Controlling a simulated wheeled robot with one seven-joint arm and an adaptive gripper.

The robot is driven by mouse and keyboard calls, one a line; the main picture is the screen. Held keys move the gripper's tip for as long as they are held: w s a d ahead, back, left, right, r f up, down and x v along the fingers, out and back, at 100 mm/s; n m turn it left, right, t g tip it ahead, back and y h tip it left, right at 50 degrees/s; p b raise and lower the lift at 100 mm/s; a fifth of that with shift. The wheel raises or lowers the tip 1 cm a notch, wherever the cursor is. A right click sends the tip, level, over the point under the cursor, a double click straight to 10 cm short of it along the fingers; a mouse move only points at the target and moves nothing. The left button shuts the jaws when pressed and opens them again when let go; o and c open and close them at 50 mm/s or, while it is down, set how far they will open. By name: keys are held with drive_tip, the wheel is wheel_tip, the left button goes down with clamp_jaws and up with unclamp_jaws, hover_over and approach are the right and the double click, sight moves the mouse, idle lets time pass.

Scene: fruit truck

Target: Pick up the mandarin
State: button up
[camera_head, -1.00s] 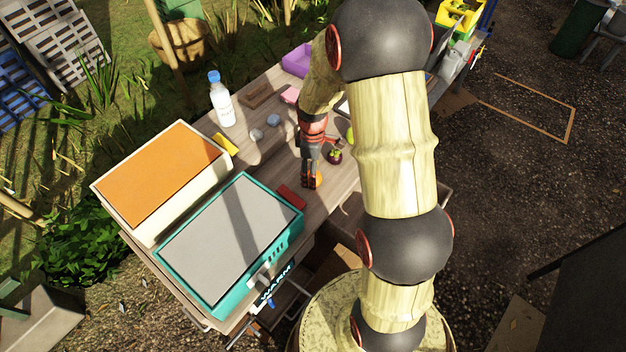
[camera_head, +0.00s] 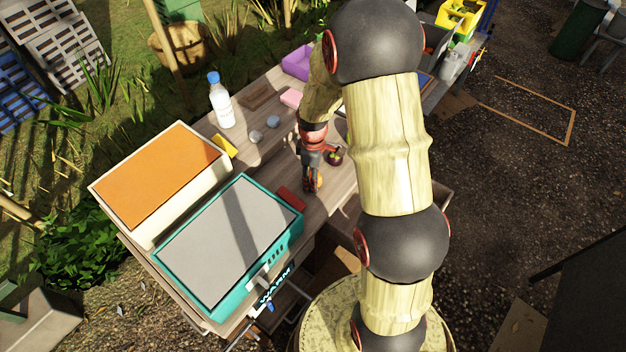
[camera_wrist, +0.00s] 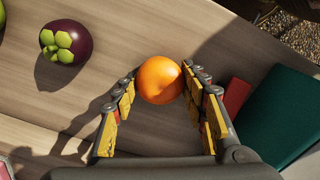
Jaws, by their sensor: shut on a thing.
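The mandarin (camera_wrist: 160,80) is a round orange fruit between the fingertips of my gripper (camera_wrist: 159,84) in the wrist view. The fingers, with yellow pads, touch it on both sides, and my gripper is shut on it. In the head view my gripper (camera_head: 312,186) is low over the wooden table, right of the teal box; only a sliver of the mandarin (camera_head: 320,180) shows there. I cannot tell whether the mandarin still touches the table.
A purple mangosteen (camera_wrist: 66,42) lies close by on the table, also in the head view (camera_head: 334,158). A teal box (camera_head: 290,228) and a red block (camera_head: 290,198) stand near my gripper. A white bottle (camera_head: 222,106) stands at the table's far edge.

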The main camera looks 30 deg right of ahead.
drive_tip(key=c, duration=0.5)
